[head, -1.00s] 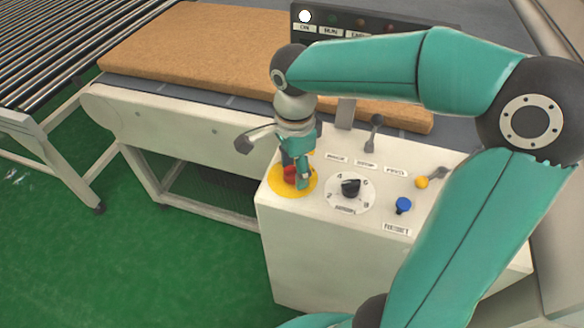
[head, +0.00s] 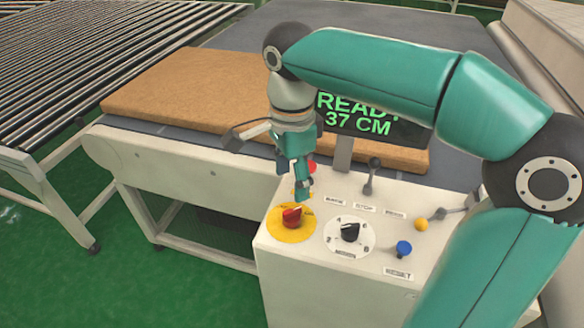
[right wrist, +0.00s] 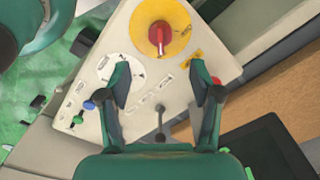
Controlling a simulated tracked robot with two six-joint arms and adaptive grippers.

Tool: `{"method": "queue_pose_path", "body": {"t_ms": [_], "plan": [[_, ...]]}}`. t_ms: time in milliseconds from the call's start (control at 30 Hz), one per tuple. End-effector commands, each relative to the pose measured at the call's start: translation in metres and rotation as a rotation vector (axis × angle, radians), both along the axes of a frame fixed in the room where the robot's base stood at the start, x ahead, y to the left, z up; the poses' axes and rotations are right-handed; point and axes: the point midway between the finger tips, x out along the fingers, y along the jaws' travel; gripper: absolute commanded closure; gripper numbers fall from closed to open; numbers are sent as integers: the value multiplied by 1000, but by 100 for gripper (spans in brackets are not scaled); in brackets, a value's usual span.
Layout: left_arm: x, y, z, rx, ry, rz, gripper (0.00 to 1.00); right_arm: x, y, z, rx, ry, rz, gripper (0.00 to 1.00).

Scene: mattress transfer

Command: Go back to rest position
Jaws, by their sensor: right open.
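My right gripper (head: 303,194) is open and empty above the control panel, just behind the red knob (head: 292,215) on its yellow disc. In the right wrist view the two fingers (right wrist: 164,92) stand apart with nothing between them, and the red knob (right wrist: 160,36) lies beyond the fingertips. The control box (head: 280,262) has a white top with a black dial (head: 350,232), a blue button (head: 404,248) and levers. The screen (head: 372,118) reads "READY 37 CM", partly covered by my arm. My left gripper does not show.
A brown mattress (head: 170,88) lies on the conveyor table (head: 150,165) behind the box. A roller conveyor (head: 70,75) stands at the left. Black levers (head: 373,170) and a yellow-knobbed control (head: 421,225) rise from the panel. Green floor (head: 80,280) is clear at the front left.

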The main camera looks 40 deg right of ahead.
Motion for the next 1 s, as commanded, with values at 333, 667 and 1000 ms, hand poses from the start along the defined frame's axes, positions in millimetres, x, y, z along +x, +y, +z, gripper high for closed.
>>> {"method": "queue_pose_path", "body": {"t_ms": [333, 667, 1000], "plan": [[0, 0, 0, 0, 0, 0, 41, 0, 0, 19, 0, 1, 0, 36], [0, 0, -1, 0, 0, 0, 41, 0, 0, 19, 0, 1, 0, 36], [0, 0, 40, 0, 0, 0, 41, 0, 0, 59, 0, 1, 0, 36]]}}
